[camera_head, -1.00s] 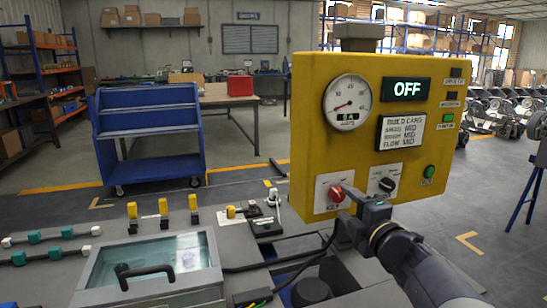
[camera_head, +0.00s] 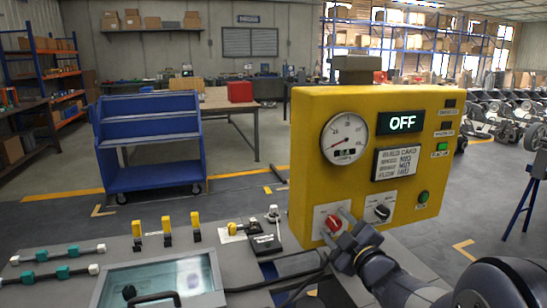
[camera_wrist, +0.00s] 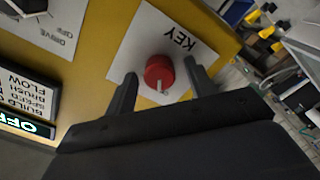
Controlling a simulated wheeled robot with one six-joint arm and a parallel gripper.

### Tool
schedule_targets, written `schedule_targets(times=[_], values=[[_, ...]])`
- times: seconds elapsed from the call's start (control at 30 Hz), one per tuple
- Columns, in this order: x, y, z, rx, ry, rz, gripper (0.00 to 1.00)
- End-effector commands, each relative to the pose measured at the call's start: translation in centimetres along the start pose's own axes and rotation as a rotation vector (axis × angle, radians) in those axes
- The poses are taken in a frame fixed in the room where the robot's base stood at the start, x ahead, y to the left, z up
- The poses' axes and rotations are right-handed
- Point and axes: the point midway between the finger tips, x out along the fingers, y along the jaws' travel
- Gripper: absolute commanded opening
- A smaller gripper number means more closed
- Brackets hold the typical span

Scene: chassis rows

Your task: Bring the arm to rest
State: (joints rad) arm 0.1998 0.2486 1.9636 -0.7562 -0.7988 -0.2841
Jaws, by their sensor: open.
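My gripper (camera_head: 335,231) is in front of the lower left of the yellow control box (camera_head: 308,150), at the red key switch (camera_head: 333,222). In the wrist view, my gripper's two fingers (camera_wrist: 160,85) stand apart, one on each side of the red key switch (camera_wrist: 159,70) on its white KEY plate (camera_wrist: 128,52). Nothing shows clamped between them, and I cannot tell whether a finger touches the switch. The display (camera_head: 403,122) reads OFF. The black DRIVE knob (camera_head: 382,212) sits right of the key switch.
A grey bench with yellow switches (camera_head: 167,230) and a glass-lidded box (camera_head: 160,284) lies below and left of the control box. A blue cart (camera_head: 150,143) and a table with a red box (camera_head: 240,92) stand behind. Open floor lies to the right.

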Motion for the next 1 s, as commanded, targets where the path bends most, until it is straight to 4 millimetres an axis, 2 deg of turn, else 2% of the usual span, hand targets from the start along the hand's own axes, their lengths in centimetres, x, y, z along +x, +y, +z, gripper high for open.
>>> schedule_targets(times=[0.5, 0.8, 1.0], values=[[0.0, 0.4, -0.2, 0.350, -0.004, -0.002, 0.52], [-6.3, 0.1, 0.1, 0.344, -0.002, 0.004, 0.52], [-9.1, 0.2, 0.1, 0.343, -0.003, 0.004, 0.52]])
